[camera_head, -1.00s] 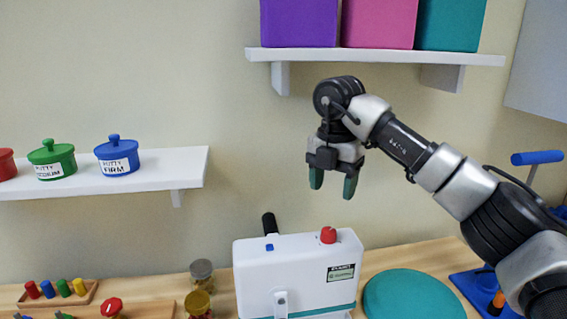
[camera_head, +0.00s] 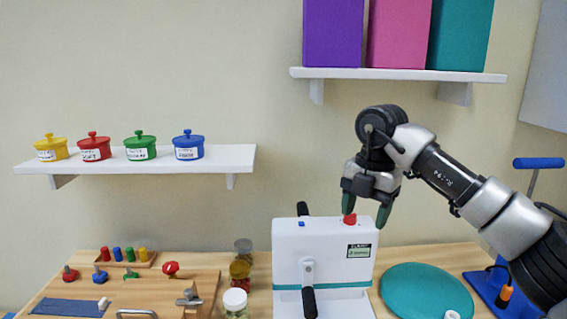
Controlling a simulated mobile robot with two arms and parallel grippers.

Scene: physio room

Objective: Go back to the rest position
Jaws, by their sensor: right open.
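My right gripper (camera_head: 366,215) is open and empty, with its fingers pointing down. In the picture its fingers overlap the red knob (camera_head: 349,219) on top of the white machine (camera_head: 325,248); I cannot tell whether they touch it. The right arm comes in from the right edge. My left gripper is not in view.
The white machine has dark handles and stands on the wooden table (camera_head: 452,260). A teal disc (camera_head: 425,292) and a blue stand (camera_head: 497,290) lie to its right, jars (camera_head: 240,272) and a peg board to its left. Shelves hold lidded pots (camera_head: 140,152) and coloured boxes (camera_head: 397,35).

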